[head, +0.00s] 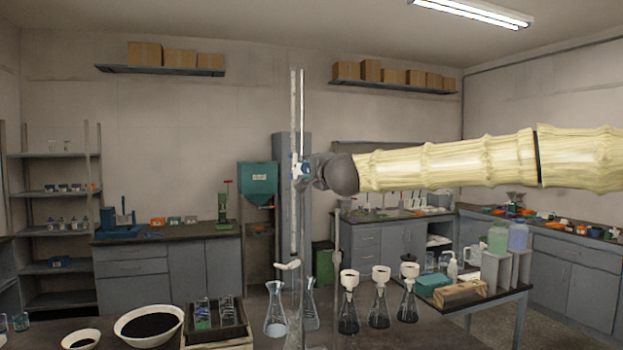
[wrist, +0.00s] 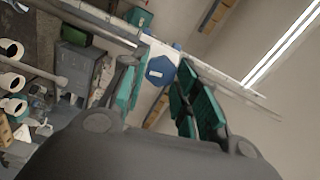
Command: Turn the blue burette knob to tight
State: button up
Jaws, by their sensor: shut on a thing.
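The blue burette knob (wrist: 160,71) shows as a hexagonal face in the wrist view, on a white clamp body by the stand. In the head view a small blue patch of the knob (head: 297,169) shows beside the upright burette (head: 294,215). My gripper (head: 308,172) reaches it from the right; the dark hand hides part of the clamp. In the wrist view the teal-padded fingers of my gripper (wrist: 163,62) lie on either side of the knob, shut on it. Which way the knob is turned cannot be told.
Below the burette stand glass flasks (head: 275,312) and several flasks with white funnels (head: 379,300). A black-filled white bowl (head: 149,345) and a dark rack (head: 190,333) are at front left. A side table with bottles (head: 498,240) stands right. The air around my arm looks clear.

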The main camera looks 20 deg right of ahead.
jog(key=shift+d+m+b, duration=0.1)
jog(key=shift+m+b, duration=0.45)
jog(key=shift+m, duration=0.35)
jog(key=o, duration=1)
jog(key=shift+s, duration=0.1)
jog(key=s, duration=1.1)
jog(key=shift+s+d+f, duration=0.1)
jog(key=shift+s+d, duration=0.15)
jog(key=shift+s, duration=0.15)
